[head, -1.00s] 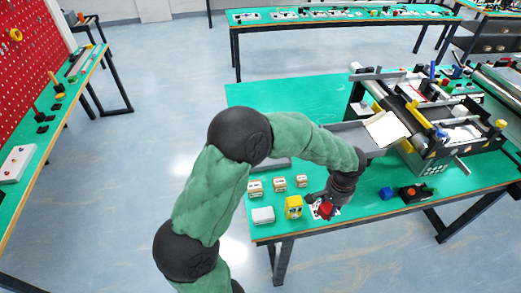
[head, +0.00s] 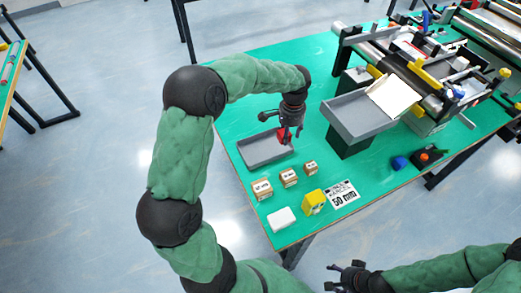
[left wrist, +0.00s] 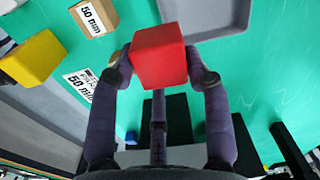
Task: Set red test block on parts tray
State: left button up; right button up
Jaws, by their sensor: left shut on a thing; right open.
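In the head view the red block (head: 283,134) shows partly behind the left gripper (head: 287,134), by the right end of the grey parts tray (head: 258,152). The tray is shallow and its visible floor is empty. In the left wrist view the tray (left wrist: 208,14) lies just beyond the block; the block's height above it is hard to tell. My right gripper (head: 345,275) is open and empty, low in the head view, off the table.
Several small boxes (head: 289,177), a yellow block (head: 313,202), a white block (head: 281,218) and a "50 mm" sheet (head: 343,195) lie near the tray. A raised grey chute (head: 350,119) and the conveyor stand to the right. Green tabletop behind the tray is clear.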

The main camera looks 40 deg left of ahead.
aim_at(259, 153)
pick_arm(q)
jog(key=s+a+f+b, duration=0.1)
jog(key=s+a+f, duration=0.1)
jog(key=a, duration=0.3)
jog(key=shift+s+a+f+b, duration=0.25)
jog(key=shift+f+b, duration=0.05)
jog(key=shift+f, duration=0.15)
jog(key=a+f, duration=0.1)
jog(key=s+a+f+b, duration=0.1)
jog(key=f, duration=0.1)
jog(key=a+f, duration=0.1)
jog(key=shift+s+a+f+b, duration=0.2)
jog(key=shift+s+f+b, duration=0.1)
jog(key=shift+b, duration=0.05)
jog(key=shift+s+a+f, duration=0.2)
jog(key=shift+a+f, duration=0.15)
jog(key=shift+f, duration=0.15)
jog(key=shift+f+b, duration=0.65)
jog(key=shift+f, duration=0.85)
jog(key=shift+f, duration=0.1)
jog(key=o, duration=1.2)
jog(key=shift+c, duration=0.2)
notch_tip(259, 153, up, 12)
jog(key=p, duration=0.3)
jog(key=shift+p, duration=0.35)
